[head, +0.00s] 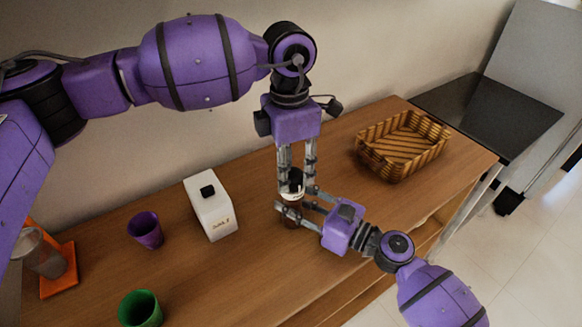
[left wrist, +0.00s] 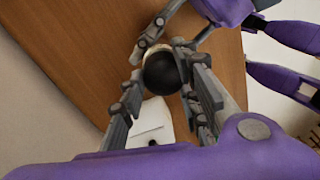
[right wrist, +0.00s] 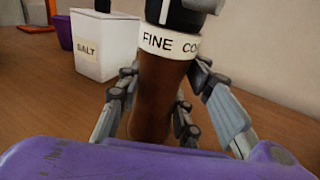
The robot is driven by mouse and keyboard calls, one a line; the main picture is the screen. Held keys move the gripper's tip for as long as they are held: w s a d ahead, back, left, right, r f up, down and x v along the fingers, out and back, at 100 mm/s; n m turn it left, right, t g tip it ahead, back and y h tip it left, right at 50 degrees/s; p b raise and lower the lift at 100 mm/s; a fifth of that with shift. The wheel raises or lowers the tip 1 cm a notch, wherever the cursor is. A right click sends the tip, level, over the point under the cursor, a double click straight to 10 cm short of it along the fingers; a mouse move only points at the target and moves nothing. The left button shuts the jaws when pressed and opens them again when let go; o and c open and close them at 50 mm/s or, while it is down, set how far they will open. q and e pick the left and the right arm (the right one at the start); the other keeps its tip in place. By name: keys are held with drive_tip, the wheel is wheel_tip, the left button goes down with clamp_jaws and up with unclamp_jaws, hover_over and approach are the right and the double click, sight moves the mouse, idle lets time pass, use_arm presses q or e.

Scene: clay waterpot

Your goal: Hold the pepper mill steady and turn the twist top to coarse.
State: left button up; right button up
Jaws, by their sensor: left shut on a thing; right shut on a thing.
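The pepper mill stands upright on the wooden table (head: 250,262). It has a dark brown body (right wrist: 152,95), a white band (right wrist: 165,42) showing "FINE" and part of a second word starting "CO", and a black twist top (left wrist: 161,73). My left gripper (head: 295,182) comes from above and is shut on the black top. My right gripper (head: 292,208) comes in from the front right and is shut on the brown body below the band. In the head view the fingers hide much of the mill.
A white salt box (head: 211,212) with a black knob stands left of the mill. A purple cup (head: 146,231), a green cup (head: 140,309) and an orange piece (head: 60,283) are farther left. A woven basket (head: 402,146) stands at the right. Bare table lies around the mill.

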use_arm(q)
drive_tip(key=shift+w+a+n, duration=0.2)
drive_tip(key=shift+a+n, duration=0.05)
drive_tip(key=shift+n, duration=0.15)
use_arm(e)
drive_tip(key=shift+s+f, duration=0.1)
use_arm(q)
drive_tip(key=n, duration=0.3)
drive_tip(key=shift+a+n, duration=0.15)
drive_tip(key=shift+n, duration=0.25)
drive_tip(key=n, duration=0.4)
drive_tip(key=shift+s+a+n, duration=0.15)
drive_tip(key=shift+n, duration=0.15)
drive_tip(key=n, duration=0.4)
drive_tip(key=shift+s+a+t, duration=0.1)
drive_tip(key=shift+s+t, duration=0.05)
drive_tip(key=shift+t, duration=0.15)
drive_tip(key=n, duration=0.4)
drive_tip(key=shift+s+f+n, duration=0.1)
drive_tip(key=shift+s+n, duration=0.1)
drive_tip(key=shift+n, duration=0.1)
use_arm(e)
drive_tip(key=shift+d, duration=0.1)
use_arm(q)
drive_tip(key=shift+s, duration=0.1)
drive_tip(key=o, duration=1.1)
drive_tip(key=shift+h, duration=0.3)
drive_tip(key=shift+c, duration=0.2)
drive_tip(key=shift+d, duration=0.2)
